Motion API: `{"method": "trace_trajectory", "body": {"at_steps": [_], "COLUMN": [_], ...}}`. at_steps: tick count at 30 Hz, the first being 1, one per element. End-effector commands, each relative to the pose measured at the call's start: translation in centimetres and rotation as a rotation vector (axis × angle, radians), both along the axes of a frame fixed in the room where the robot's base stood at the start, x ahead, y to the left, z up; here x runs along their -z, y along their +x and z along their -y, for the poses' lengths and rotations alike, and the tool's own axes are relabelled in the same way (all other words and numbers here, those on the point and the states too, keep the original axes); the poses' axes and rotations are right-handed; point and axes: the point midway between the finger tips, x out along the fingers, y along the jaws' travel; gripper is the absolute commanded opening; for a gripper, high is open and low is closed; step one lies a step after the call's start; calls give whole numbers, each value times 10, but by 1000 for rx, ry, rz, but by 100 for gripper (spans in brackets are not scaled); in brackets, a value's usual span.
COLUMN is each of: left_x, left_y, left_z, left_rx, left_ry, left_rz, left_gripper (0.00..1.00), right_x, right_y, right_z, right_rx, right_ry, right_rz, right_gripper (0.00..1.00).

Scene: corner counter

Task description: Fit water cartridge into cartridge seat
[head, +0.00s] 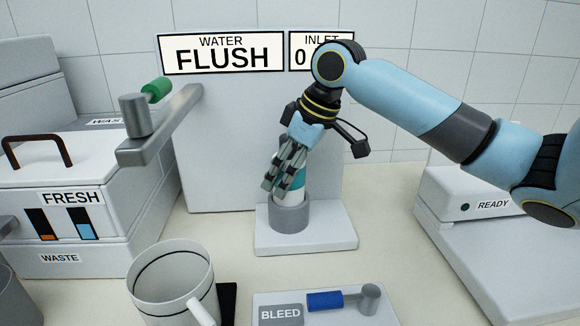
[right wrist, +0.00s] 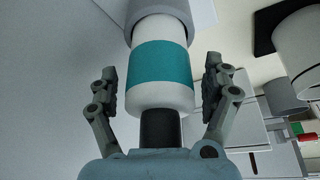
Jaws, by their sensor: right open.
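The water cartridge (right wrist: 163,68) is white with a teal band and a dark stem at its near end. In the head view the cartridge (head: 293,195) stands roughly upright, its lower end inside the grey ring of the cartridge seat (head: 290,218). The wrist view also shows the seat (right wrist: 196,12) around its far end; how deep it sits I cannot tell. My right gripper (head: 273,185) is open at the cartridge. In the wrist view its fingers (right wrist: 160,85) stand either side of the cartridge with gaps, and hide part of it in the head view. My left gripper is not in view.
A white mug (head: 170,280) stands front left, a BLEED block with a blue-handled lever (head: 325,300) in front. A green-handled tap arm (head: 160,125) juts out left of the seat. FRESH and WASTE boxes (head: 60,220) are at left, a READY unit (head: 455,205) at right.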

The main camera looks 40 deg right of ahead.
Motion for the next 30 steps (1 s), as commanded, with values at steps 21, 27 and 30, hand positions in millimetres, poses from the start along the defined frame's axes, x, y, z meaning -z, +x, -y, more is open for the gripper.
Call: {"method": "trace_trajectory", "body": {"at_steps": [21, 27, 30], "left_x": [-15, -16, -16], "left_y": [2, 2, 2], "left_z": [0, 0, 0], "left_rx": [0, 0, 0], "left_ry": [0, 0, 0], "left_rz": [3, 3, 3], "left_gripper": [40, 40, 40], "right_x": [-104, -113, -114], "right_y": [-39, -42, -43], "right_z": [17, 16, 16], "right_rx": [-1, -1, 0], "right_ry": [-6, -1, 1], "right_rz": [0, 0, 0], "right_gripper": [83, 83, 83]}}
